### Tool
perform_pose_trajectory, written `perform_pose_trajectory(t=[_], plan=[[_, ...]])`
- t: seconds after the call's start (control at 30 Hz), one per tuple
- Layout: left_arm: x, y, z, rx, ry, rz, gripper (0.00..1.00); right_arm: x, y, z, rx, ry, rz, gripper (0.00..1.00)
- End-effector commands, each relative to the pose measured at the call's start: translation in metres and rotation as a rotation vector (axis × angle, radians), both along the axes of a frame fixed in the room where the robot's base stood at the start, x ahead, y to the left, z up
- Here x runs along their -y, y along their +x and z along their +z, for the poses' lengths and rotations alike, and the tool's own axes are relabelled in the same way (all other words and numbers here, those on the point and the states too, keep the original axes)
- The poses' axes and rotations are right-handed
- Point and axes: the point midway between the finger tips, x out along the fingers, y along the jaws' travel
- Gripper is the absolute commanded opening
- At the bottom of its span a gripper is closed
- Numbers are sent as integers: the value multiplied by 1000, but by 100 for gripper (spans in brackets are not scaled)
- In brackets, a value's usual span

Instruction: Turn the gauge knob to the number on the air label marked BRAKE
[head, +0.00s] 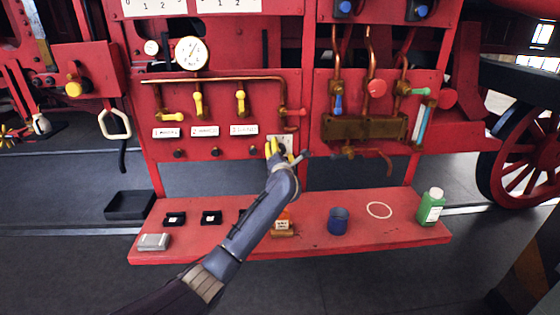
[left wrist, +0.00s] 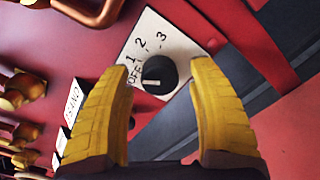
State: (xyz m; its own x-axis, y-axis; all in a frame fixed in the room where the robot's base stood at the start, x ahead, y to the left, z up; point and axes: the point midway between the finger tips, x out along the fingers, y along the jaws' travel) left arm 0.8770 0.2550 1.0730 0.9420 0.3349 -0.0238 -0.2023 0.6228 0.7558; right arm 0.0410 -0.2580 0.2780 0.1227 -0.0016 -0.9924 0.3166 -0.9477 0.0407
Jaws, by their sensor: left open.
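The gauge knob (left wrist: 159,74) is round and black on a white plate (left wrist: 142,39) marked OFF, 1, 2, 3. Its white mark points towards OFF. My left gripper (left wrist: 162,105) has two yellow fingers, spread apart and empty, with the knob just beyond and between their tips. In the head view, the left gripper (head: 279,148) is in front of the plate (head: 287,139) and hides the knob. Three white labels, left (head: 167,132), middle (head: 205,130) and right (head: 243,129), sit below yellow-handled valves. I cannot read which says BRAKE.
A copper pipe (head: 230,79) runs above the valves. A red-handled valve (head: 294,112) is just above the knob plate. The red shelf (head: 350,240) below holds a blue cup (head: 338,221), a green bottle (head: 431,207) and small black trays.

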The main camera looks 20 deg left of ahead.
Motion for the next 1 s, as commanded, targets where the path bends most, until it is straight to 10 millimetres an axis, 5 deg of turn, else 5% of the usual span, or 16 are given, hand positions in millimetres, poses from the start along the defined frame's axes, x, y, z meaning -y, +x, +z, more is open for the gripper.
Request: perform_pose_trajectory(t=[0.6, 1.0], plan=[[29, -85, 1, -1, -3, 1, 59, -2, 0, 0, 0, 1, 0, 44], [36, -106, 2, -2, -2, 2, 59, -2, 0, 0, -1, 2, 0, 44]])
